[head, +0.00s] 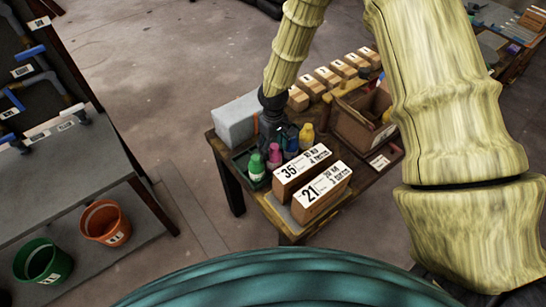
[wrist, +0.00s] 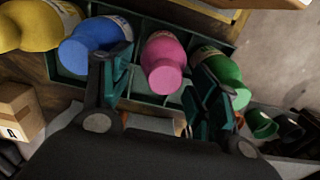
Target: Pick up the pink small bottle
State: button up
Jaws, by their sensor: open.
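The pink small bottle (wrist: 163,62) stands in a dark green compartment tray (wrist: 150,101) and shows between my gripper's fingers in the wrist view. In the head view the pink bottle (head: 274,155) is between a green bottle (head: 256,168) and a blue bottle (head: 291,143). My gripper (wrist: 160,95) is open, one finger toward the blue bottle (wrist: 95,42) and the other beside the green bottle (wrist: 226,76). In the head view my gripper (head: 281,133) is over the tray, with its fingertips partly hidden. I cannot tell whether the fingers touch any bottle.
A yellow bottle (head: 306,136) stands at the row's far end. Two labelled boxes (head: 302,171) (head: 322,196) sit right of the tray on the wooden table (head: 369,184). A grey block (head: 235,120), several small boxes (head: 341,69) and an open brown box (head: 362,121) stand around.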

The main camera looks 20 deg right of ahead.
aim_at(274, 154)
jog(key=shift+f, duration=0.15)
jog(key=shift+s+d+f+p, duration=0.1)
jog(key=shift+s+f+p, duration=0.55)
jog(key=shift+s+p, duration=0.15)
jog(key=shift+w+f, duration=0.3)
jog(key=shift+f, duration=0.25)
jog(key=shift+w+f, duration=0.25)
jog(key=shift+f, duration=0.3)
jog(key=shift+s+r, duration=0.25)
jog(key=shift+s, duration=0.05)
jog(key=shift+c, duration=0.2)
jog(key=shift+w+f, duration=0.1)
jog(key=shift+f, duration=0.05)
jog(key=c, duration=0.7)
jog(key=shift+c, duration=1.3)
